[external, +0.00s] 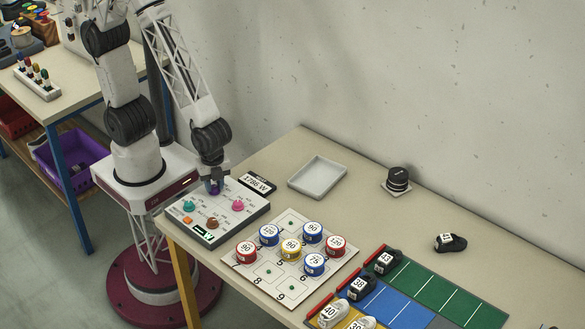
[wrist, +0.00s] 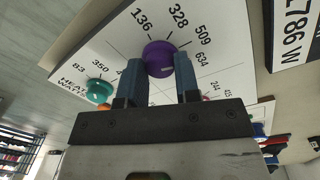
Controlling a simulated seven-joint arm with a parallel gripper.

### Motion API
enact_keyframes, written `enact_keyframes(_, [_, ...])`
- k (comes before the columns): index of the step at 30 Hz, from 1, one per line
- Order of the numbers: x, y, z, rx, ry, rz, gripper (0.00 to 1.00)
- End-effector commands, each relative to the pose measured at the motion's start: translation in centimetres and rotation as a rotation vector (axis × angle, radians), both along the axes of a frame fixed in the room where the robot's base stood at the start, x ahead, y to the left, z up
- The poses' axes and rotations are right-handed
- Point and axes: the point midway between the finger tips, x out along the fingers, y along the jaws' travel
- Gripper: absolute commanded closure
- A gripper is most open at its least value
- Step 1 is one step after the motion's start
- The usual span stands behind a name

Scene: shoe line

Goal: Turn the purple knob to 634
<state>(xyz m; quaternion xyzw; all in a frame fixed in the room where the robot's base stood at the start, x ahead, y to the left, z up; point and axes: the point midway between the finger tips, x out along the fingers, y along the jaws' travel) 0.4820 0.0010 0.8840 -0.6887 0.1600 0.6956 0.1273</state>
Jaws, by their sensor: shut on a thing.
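The purple knob (wrist: 160,56) sits on a white control panel (wrist: 215,50), with the numbers 136, 328, 509 and 634 printed around it. In the wrist view 136 is at its upper left and 634 is to its right. I cannot make out clearly which number the knob points to. My gripper (wrist: 160,70) has one blue finger on each side of the knob and is shut on it. In the external view my gripper (external: 213,184) reaches down to the back of the panel box (external: 225,222), and the knob is mostly hidden.
A sign with black digits and a W (external: 257,184) lies behind the box. A grey tray (external: 317,177) and a board with numbered discs (external: 256,274) stand to the right.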

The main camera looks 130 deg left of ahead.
Motion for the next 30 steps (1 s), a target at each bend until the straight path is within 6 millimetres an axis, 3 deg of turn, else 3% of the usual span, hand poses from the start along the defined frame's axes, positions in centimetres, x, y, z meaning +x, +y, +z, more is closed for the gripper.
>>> enact_keyframes(15, [0.07, -0.05, 0.04, 0.0, -0.001, -0.381, 0.94])
enact_keyframes(30, [0.08, -0.06, 0.06, 0.0, -0.001, -0.446, 0.94])
